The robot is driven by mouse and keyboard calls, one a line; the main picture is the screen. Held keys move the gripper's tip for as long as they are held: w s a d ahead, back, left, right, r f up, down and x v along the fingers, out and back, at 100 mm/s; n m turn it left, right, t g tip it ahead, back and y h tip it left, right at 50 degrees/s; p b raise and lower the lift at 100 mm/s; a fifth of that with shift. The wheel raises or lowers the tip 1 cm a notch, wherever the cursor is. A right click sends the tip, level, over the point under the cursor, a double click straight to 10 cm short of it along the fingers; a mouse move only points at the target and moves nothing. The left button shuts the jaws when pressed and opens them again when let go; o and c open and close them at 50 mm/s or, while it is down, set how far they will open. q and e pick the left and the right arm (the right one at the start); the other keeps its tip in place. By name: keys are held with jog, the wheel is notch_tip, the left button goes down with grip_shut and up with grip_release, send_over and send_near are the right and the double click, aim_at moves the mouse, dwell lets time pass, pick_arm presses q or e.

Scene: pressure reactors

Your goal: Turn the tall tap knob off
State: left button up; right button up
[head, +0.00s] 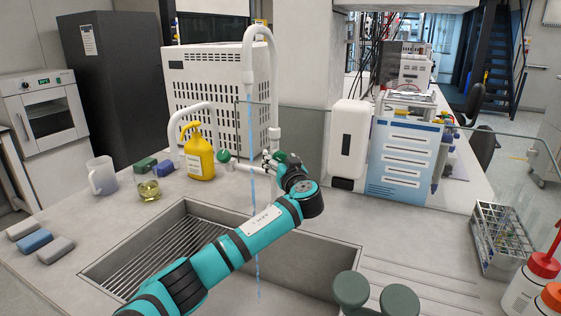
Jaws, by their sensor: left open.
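The tall white tap (275,85) stands behind the sink, and its gooseneck curves over to the left. A thin blue stream of water (251,140) runs from its spout into the sink (140,238). A green knob (224,156) shows left of the tap's base. Another green part (280,157) shows at the base beside my gripper; I cannot tell if it is a knob. My left arm reaches across the sink from the lower left. My left gripper (271,161) is open at the tap's base, mostly hidden behind my wrist; contact cannot be made out.
A yellow pump bottle (200,155), a shorter white tap (186,113), a beaker (101,176) and sponges (34,241) stand left. A white dispenser (348,140) and a glass panel are right. A tube rack (500,240) and red-capped bottles (530,285) stand far right.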

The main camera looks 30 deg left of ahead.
pick_arm(q)
jog(key=c, duration=1.2)
jog(key=shift+m, duration=0.4)
jog(key=shift+f+b, duration=0.1)
jog(key=shift+b, duration=0.25)
jog(key=shift+m, duration=1)
jog(key=m+p, duration=0.1)
jog(key=m, duration=0.2)
jog(key=shift+m+p, duration=0.7)
jog(key=shift+m, duration=1.3)
